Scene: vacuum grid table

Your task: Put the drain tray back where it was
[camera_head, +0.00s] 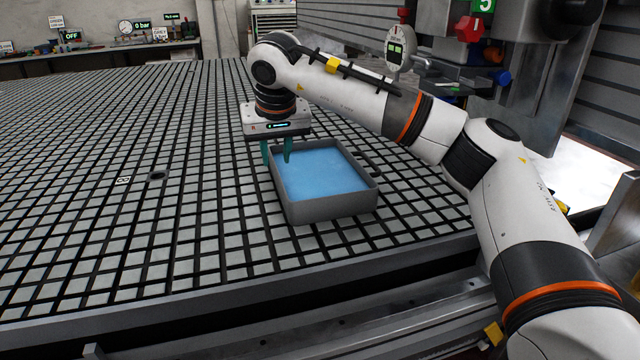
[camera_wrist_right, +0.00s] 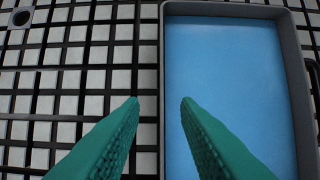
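The drain tray (camera_head: 333,208) is a grey rectangular box with a blue inside, sitting on the grid table near its front right edge. In the right wrist view the tray's blue floor (camera_wrist_right: 228,90) and grey left wall fill the right half. My right gripper (camera_head: 277,158) is over the tray's left wall with its green fingers apart. In the wrist view its fingers (camera_wrist_right: 160,100) lie either side of the left wall, one over the grid and one over the blue inside. I cannot tell whether they touch the wall. My left gripper is out of view.
A machine with a dial gauge (camera_head: 399,48) and a red knob (camera_head: 469,28) stands at the right. A bench (camera_head: 100,52) with small items is at the back left.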

